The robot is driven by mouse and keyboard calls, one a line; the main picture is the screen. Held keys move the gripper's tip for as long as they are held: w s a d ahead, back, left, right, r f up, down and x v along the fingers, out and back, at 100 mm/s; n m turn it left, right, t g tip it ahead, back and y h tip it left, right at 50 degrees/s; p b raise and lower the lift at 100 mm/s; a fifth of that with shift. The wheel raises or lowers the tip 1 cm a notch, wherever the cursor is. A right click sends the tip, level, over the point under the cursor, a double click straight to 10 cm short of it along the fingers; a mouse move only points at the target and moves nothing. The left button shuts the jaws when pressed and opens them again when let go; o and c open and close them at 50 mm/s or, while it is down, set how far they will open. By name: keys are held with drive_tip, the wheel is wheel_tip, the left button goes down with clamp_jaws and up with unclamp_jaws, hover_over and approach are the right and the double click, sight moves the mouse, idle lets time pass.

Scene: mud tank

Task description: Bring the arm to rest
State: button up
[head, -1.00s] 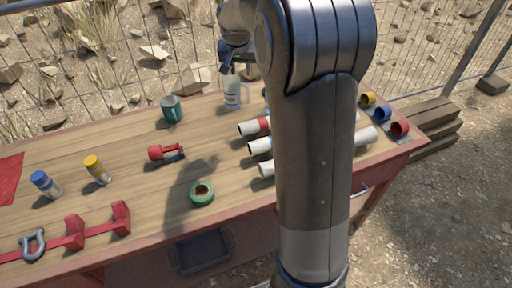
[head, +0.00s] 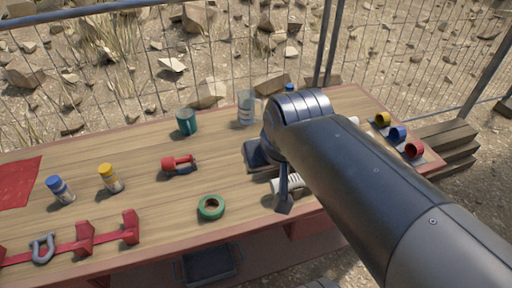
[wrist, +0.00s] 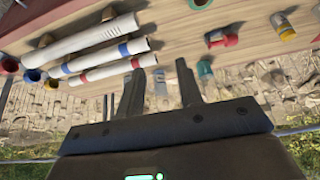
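My arm reaches in from the lower right of the head view and bends down over the table. My gripper (head: 284,196) hangs above the right half of the table, partly hidden by my own arm. In the wrist view my gripper (wrist: 160,82) has its two fingers apart, with nothing held between them. Three white tubes with coloured bands (wrist: 110,52) lie on the table to the left in the wrist view. In the head view my arm hides most of them, and one tube end (head: 288,184) shows beside the gripper.
Coloured holders (head: 398,133) sit at the right end. A wire fence runs behind.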

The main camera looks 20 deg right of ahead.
drive_tip(key=shift+s+a+f, duration=0.1)
drive_tip(key=shift+s+f, duration=0.2)
drive_tip(key=shift+s, duration=0.25)
drive_tip(key=shift+s+a+f, duration=0.1)
drive_tip(key=shift+s+f, duration=0.15)
drive_tip(key=shift+s, duration=0.25)
